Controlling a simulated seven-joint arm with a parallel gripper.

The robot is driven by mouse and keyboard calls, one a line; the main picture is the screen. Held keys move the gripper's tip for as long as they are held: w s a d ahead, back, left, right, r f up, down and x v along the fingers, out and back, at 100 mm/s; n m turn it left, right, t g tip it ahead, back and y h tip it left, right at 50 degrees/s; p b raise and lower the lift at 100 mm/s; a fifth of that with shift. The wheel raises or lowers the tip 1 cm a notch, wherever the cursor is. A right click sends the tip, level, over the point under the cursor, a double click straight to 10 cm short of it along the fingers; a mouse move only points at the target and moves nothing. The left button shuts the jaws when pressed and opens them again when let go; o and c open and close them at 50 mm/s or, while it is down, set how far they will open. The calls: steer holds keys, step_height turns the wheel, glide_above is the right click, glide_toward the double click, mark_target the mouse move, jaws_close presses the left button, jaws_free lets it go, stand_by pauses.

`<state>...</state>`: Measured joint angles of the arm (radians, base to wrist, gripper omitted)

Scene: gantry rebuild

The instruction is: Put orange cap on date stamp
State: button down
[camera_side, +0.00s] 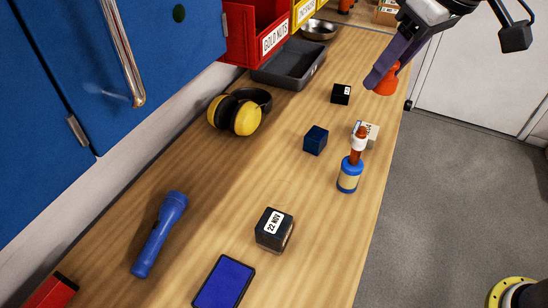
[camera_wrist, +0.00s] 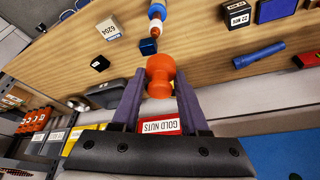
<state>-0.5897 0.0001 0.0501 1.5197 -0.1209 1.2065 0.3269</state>
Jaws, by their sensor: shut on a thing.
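My gripper (camera_side: 388,66) is shut on the orange cap (camera_side: 386,84), held in the air above the far right part of the bench. In the wrist view the cap (camera_wrist: 160,76) sits between the purple fingers, its rounded wider end and narrower neck showing. A black block (camera_side: 274,230) with a white "22 NOV" label, apparently the date stamp, stands on the near middle of the bench. It also shows at the top right of the wrist view (camera_wrist: 238,14). The gripper is well away from it.
An upright blue, cream, white and orange-brown item (camera_side: 350,175) stands near the right edge. Around it are a navy cube (camera_side: 315,140), a cream block (camera_side: 371,134) and a black cube (camera_side: 341,94). Earmuffs (camera_side: 244,112), a flashlight (camera_side: 160,234) and a blue-screened tablet (camera_side: 224,283) lie left and near.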

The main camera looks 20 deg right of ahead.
steer(key=s+a+n+g+y, duration=0.15)
steer(key=s+a+n, duration=0.5)
steer(key=s, duration=0.65)
glide_toward(265, 219)
steer(key=shift+w+a+f+m+t+y, duration=0.15)
steer(key=shift+w+f+m, duration=0.05)
steer(key=shift+f, duration=0.25)
steer(key=shift+w+a+f+m+t+y, duration=0.1)
steer(key=shift+w+a+f+m, duration=0.05)
steer(key=shift+f, duration=0.25)
steer(key=shift+s+d+x, duration=0.1)
steer(key=shift+s+x, duration=0.05)
steer(key=shift+x, duration=0.85)
steer(key=shift+s+d+x, duration=0.15)
steer(key=shift+x, duration=0.85)
steer(key=shift+f, duration=0.3)
steer(key=shift+c, duration=2.1)
jaws_free()
